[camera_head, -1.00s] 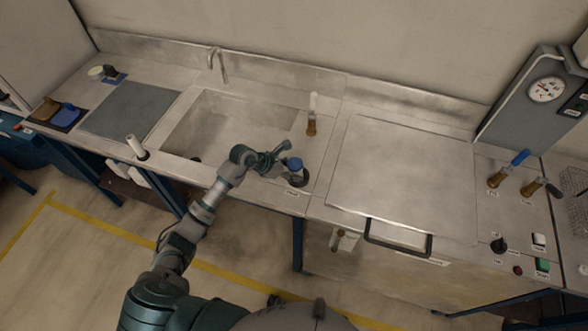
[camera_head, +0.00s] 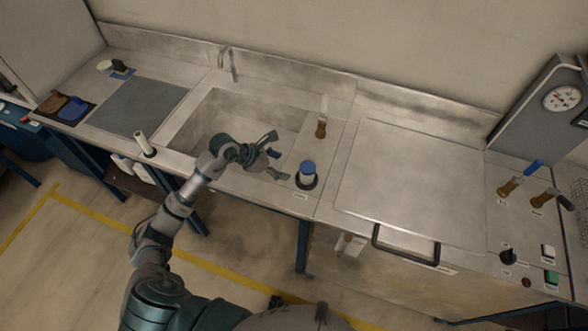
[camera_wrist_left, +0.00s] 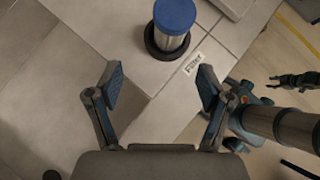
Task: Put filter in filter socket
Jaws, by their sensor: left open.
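The filter (camera_head: 308,170) is a metal cylinder with a blue cap. It stands upright in the black ring of the filter socket (camera_head: 299,185), on the counter between the sink and the large lid. My left gripper (camera_head: 275,158) is open and empty, to the left of the filter and apart from it, over the right part of the sink. In the left wrist view, the filter (camera_wrist_left: 174,30) is at the top, beyond the two spread fingers (camera_wrist_left: 160,88), with the black socket ring (camera_wrist_left: 152,46) around its base.
The sink (camera_head: 210,125) lies to the left with a tap (camera_head: 232,62). A lid with a black handle (camera_head: 405,246) lies to the right.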

